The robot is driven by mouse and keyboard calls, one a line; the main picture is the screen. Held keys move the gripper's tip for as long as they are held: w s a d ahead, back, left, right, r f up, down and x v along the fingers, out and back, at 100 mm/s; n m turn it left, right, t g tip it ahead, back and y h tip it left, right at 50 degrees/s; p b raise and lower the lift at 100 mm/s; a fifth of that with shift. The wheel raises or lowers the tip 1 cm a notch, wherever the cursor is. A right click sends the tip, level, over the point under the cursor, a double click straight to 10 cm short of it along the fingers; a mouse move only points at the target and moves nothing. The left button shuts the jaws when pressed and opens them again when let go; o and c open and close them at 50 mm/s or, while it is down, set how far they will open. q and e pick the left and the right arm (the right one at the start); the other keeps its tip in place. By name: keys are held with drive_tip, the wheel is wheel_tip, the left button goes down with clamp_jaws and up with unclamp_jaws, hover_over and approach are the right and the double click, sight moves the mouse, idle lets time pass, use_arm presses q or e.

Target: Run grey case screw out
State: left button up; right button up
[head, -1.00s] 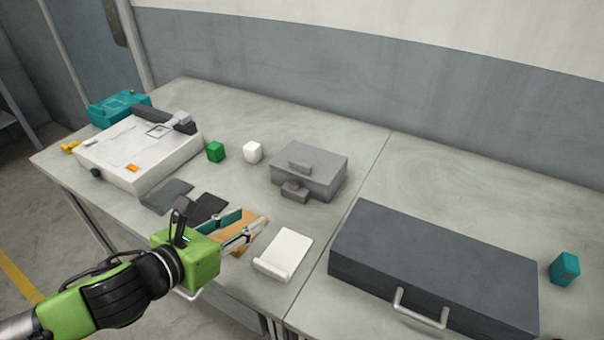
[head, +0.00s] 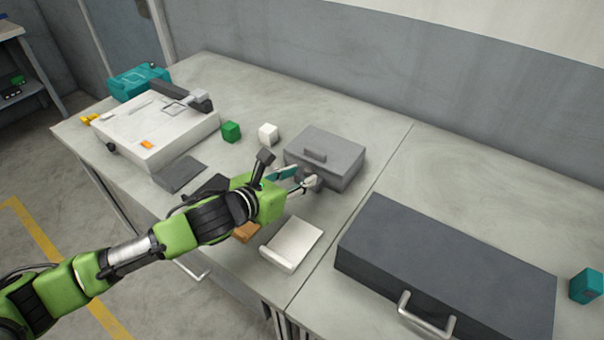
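The grey case (head: 338,152) stands on the table in the middle of the head view, with a raised block on its lid. A small grey part, which may be the screw (head: 316,178), sticks out of its front face, partly hidden by my fingers. My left gripper (head: 300,181) is at this front part, with its two fingers on either side or very close. Contact between fingers and part is too small to make out. My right gripper is not in view.
A white block (head: 268,133) and a green block (head: 231,132) stand left of the case. A white tray-like piece (head: 292,245) lies in front. A large dark case (head: 445,265) fills the right. A white machine (head: 155,130) stands at the left.

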use_arm(q)
drive_tip(key=shift+x, duration=0.95)
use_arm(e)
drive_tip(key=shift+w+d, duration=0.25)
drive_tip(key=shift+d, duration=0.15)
use_arm(q)
drive_tip(key=shift+r, duration=0.1)
clamp_jaws()
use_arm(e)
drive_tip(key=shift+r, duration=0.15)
